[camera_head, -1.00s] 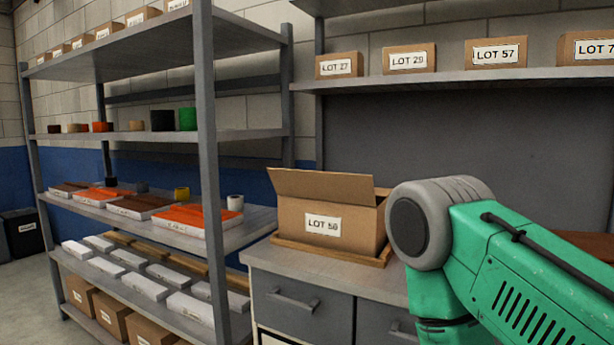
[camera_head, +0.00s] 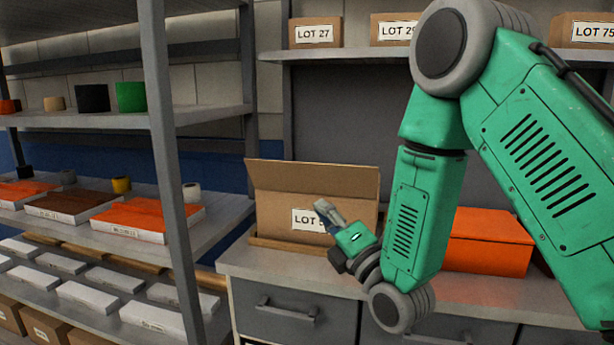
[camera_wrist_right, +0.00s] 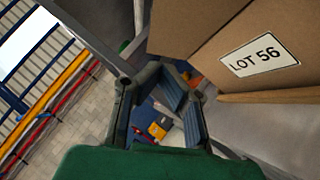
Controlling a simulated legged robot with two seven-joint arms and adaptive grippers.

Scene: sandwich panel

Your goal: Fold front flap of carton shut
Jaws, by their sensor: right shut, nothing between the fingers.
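The open cardboard carton (camera_head: 275,212), with a white LOT label partly hidden by my right gripper, stands in a low wooden tray on the grey counter. Its front flap (camera_head: 300,178) stands up along the top edge, not folded over the opening. In the right wrist view the carton (camera_wrist_right: 290,25) fills the upper right, with its label reading LOT 56. My right gripper (camera_head: 325,208) is shut and empty in front of the carton's label, below the flap. I cannot tell whether it touches the carton. My left gripper is not in view.
A grey shelf upright (camera_head: 165,150) stands left of the carton, with loaded shelves beyond. A shelf with LOT boxes (camera_head: 315,32) is above.

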